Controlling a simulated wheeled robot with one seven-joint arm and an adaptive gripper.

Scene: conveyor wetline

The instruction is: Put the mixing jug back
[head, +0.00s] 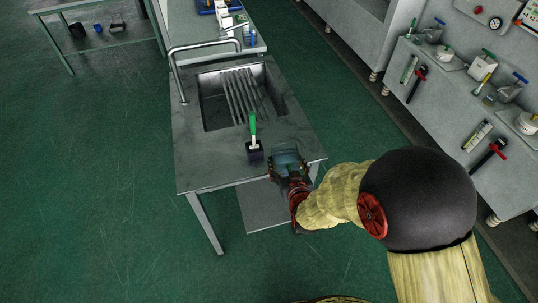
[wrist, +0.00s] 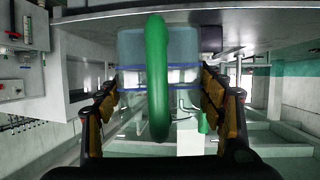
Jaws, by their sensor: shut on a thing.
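The mixing jug (wrist: 185,45) is see-through bluish with blue bands and a green handle (wrist: 157,85), large in the wrist view. In the head view the jug (head: 287,157) shows small and dark at the front right part of the sink table. I cannot tell whether the jug's base touches the tabletop. Part of the jug is hidden behind the handle and my gripper.
The steel sink table (head: 205,160) has a sink with a ribbed rack (head: 245,95) and a tall bent pipe (head: 178,75). A dark block with a green handle (head: 254,152) stands just left of the jug. A bench with tools (head: 455,95) runs along the right. The green floor at left is clear.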

